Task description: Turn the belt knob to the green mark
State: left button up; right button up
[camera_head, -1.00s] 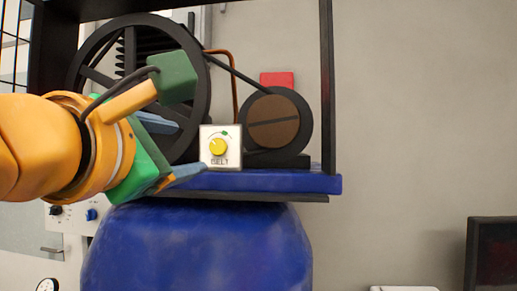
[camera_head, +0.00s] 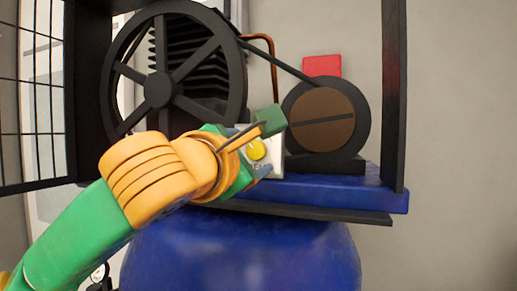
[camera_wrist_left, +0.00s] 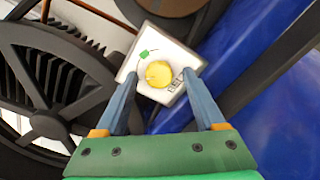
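The yellow belt knob (camera_wrist_left: 159,75) sits on a square white panel (camera_wrist_left: 186,62), which appears tilted in the left wrist view. The green mark (camera_wrist_left: 148,53) is on the panel just above and left of the knob. My left gripper (camera_wrist_left: 159,78) is open, with one blue finger on each side of the knob and visible gaps between. I cannot tell how deep the fingertips reach. In the head view the knob (camera_head: 256,150) shows beside my left gripper (camera_head: 258,168), which covers much of the panel and the green mark. My right gripper is in neither view.
A large black spoked wheel (camera_head: 160,89) stands left of the panel. A round motor (camera_head: 323,120) is at its right, with a red box (camera_head: 322,65) behind. A blue platform (camera_head: 320,193) lies below, above a blue tank (camera_head: 240,255). A black post (camera_head: 393,100) rises at right.

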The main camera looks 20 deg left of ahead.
pick_arm(q)
jog(key=shift+s, duration=0.15)
grip_shut()
jog(key=m, duration=0.9)
jog(key=shift+m, duration=1.1)
jog(key=shift+f, duration=0.15)
jog(key=shift+o, duration=0.5)
grip_release()
jog(key=shift+s, duration=0.1)
jog(key=shift+r, duration=0.2)
